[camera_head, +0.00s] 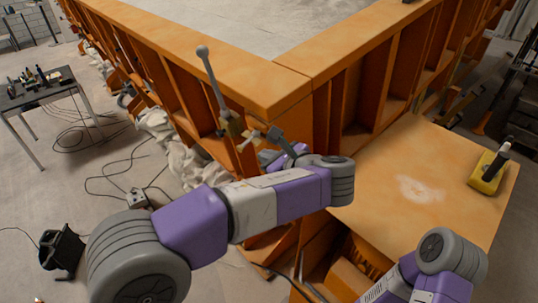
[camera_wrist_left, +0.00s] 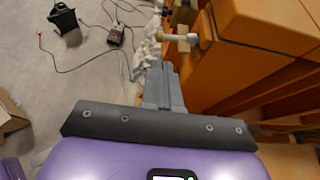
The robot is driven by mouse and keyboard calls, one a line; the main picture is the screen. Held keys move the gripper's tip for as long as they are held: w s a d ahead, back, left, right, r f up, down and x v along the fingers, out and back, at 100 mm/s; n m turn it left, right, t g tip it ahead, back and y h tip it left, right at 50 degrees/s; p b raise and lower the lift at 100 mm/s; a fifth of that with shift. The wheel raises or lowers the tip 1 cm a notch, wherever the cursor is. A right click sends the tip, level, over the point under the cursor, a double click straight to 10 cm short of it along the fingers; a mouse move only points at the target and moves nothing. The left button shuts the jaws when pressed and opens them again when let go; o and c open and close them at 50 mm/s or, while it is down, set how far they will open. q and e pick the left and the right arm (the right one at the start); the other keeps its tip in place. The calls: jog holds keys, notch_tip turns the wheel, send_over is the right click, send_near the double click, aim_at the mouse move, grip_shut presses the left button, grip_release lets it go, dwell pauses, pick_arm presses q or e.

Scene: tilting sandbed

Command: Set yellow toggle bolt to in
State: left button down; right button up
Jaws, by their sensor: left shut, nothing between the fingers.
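A brass-yellow bolt fitting (camera_head: 232,127) is on the outer side of the orange wooden frame near its corner, with a short cross-piece towards my gripper. It seems to be the yellow toggle bolt. A grey lever with a ball end rises from it, leaning left. In the left wrist view, a pale rod with a yellowish fitting (camera_wrist_left: 183,44) sticks out left from the orange wood. My left gripper (camera_head: 262,137) is just right of the fitting, apparently apart from it. Its fingers (camera_wrist_left: 164,72) are shut and empty, below the rod in the wrist view. My right gripper is out of view.
The orange sandbed frame (camera_head: 285,90) fills the centre. Crumpled cloth (camera_head: 165,130) and cables lie on the floor at left. A table (camera_head: 45,92) stands far left.

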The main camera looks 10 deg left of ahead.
aim_at(242, 149)
pick_arm(q)
jog(key=p+x, duration=0.1)
jog(key=x, duration=0.9)
jog(key=shift+w+a+f, duration=0.15)
jog(key=shift+w, duration=0.15)
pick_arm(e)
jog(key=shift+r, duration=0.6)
